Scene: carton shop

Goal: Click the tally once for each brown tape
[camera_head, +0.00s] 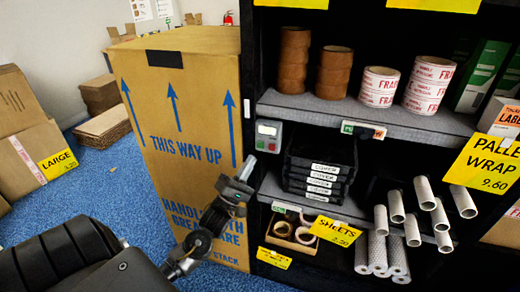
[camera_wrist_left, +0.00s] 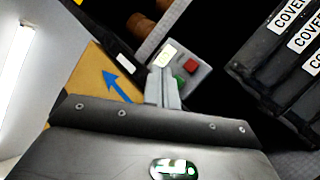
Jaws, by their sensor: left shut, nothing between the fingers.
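The tally (camera_head: 268,136) is a small grey box with a pale display, fixed at the left end of the upper shelf. In the left wrist view the tally (camera_wrist_left: 188,72) shows a red button and a green button. Brown tapes stand in a taller stack (camera_head: 293,60) and a shorter stack (camera_head: 334,72) on the upper shelf. My left gripper (camera_head: 246,167) is shut and empty, just below and left of the tally. In the left wrist view its fingertips (camera_wrist_left: 162,75) overlap the tally's left side near the green button; I cannot tell whether they touch. My right gripper is out of view.
White-and-red FRAGILE tapes (camera_head: 379,87) stand right of the brown ones. Black COVER trays (camera_head: 320,168) are stacked below. A small carton (camera_head: 292,236) holds tan rolls on the lower shelf. A tall carton (camera_head: 187,100) stands left of the rack.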

